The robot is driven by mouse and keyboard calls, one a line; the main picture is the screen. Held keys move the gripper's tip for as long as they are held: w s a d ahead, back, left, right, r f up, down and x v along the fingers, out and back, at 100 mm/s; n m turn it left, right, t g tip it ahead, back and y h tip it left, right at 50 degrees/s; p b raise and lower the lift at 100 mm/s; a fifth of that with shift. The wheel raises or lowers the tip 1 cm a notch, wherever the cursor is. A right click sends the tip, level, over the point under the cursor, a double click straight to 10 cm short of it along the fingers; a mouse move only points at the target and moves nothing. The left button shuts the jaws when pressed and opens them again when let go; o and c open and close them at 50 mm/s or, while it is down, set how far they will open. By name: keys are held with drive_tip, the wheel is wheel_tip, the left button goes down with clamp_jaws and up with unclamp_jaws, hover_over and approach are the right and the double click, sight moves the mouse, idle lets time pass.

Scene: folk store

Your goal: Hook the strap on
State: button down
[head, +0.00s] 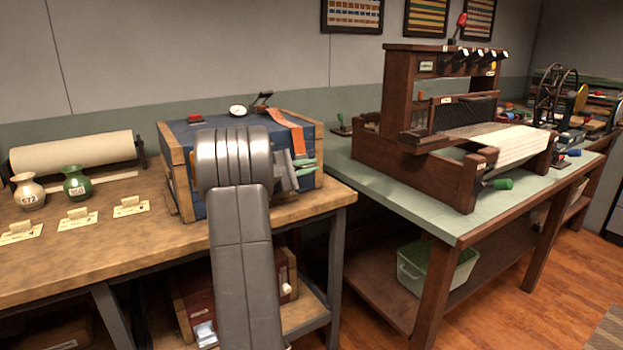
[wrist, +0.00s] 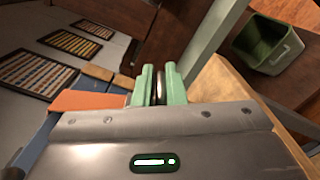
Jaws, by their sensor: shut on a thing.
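The orange strap (head: 285,122) runs over the top of a blue box with wooden edges (head: 185,150) and hangs down its front right side. In the wrist view the strap (wrist: 85,101) is at the left, running toward my fingers. My gripper (head: 305,166) is at the box's right end, just below the hanging strap. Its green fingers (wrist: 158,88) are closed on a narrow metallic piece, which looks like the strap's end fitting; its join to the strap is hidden. A lever (head: 261,98) stands on the box top. I cannot make out a hook.
A round gauge (head: 237,111) sits on the box. Two vases (head: 76,182), cards and a paper roll (head: 75,150) are left on the wooden bench. A loom (head: 440,125) stands on the green table to the right. A gap separates the tables; a green bin (head: 437,265) is below.

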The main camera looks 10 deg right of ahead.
drive_tip(key=shift+w+a+f+m+b, duration=0.3)
drive_tip(key=shift+w+f+m+b, duration=0.5)
drive_tip(key=shift+f+m+b, duration=0.3)
drive_tip(key=shift+r, duration=0.2)
drive_tip(key=c, duration=1.5)
unclamp_jaws()
drive_tip(key=shift+w+a, duration=0.1)
drive_tip(key=shift+w, duration=0.05)
drive_tip(key=shift+r, duration=0.15)
